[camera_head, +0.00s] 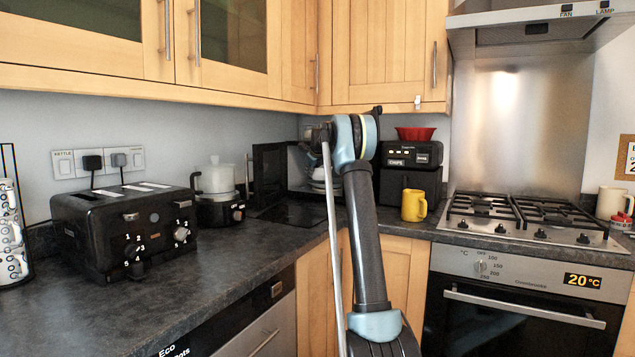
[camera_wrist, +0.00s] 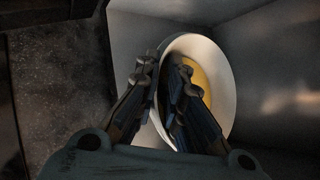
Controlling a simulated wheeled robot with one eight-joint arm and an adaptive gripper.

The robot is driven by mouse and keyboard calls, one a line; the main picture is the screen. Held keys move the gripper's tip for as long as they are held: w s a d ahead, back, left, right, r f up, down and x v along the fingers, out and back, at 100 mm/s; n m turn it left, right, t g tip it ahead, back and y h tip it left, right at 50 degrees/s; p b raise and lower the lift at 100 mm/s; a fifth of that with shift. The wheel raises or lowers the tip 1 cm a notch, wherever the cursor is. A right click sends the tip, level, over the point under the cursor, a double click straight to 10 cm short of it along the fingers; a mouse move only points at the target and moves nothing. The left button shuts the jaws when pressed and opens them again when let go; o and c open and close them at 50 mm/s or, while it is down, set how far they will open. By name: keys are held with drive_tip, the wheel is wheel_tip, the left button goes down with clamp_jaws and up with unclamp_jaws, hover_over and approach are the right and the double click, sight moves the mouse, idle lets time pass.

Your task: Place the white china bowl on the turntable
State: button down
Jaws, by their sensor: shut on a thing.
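The white china bowl (camera_wrist: 222,82) is in the wrist view, tilted so that its rim faces the camera, with a yellow area inside. My gripper (camera_wrist: 166,72) is shut on its left wall, with one finger inside the bowl and one outside. Grey walls surround the bowl, inside the open black microwave (camera_head: 268,174). In the head view, my arm covers most of the microwave opening, and a pale shape (camera_head: 318,174) shows beside it. I cannot make out the turntable, nor whether the bowl touches anything below.
The microwave door hangs open at its left side. A black toaster (camera_head: 125,230) and a white-topped appliance (camera_head: 215,180) stand on the counter to the left. A yellow mug (camera_head: 413,205) and a black coffee machine (camera_head: 410,165) stand to the right. Wall cupboards (camera_head: 385,55) hang above.

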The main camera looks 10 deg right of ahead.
drive_tip(key=w+d+f, duration=0.2)
drive_tip(key=w, duration=0.1)
drive_tip(key=shift+w+d, duration=0.2)
drive_tip(key=shift+d, duration=0.15)
drive_tip(key=shift+w+d+f, duration=0.4)
drive_tip(key=shift+w+f, duration=0.15)
drive_tip(key=shift+w+d+f, duration=0.35)
drive_tip(key=shift+w+f, duration=0.15)
drive_tip(key=shift+f, duration=0.05)
drive_tip(key=c, duration=1.7)
unclamp_jaws()
drive_tip(key=shift+o, duration=0.2)
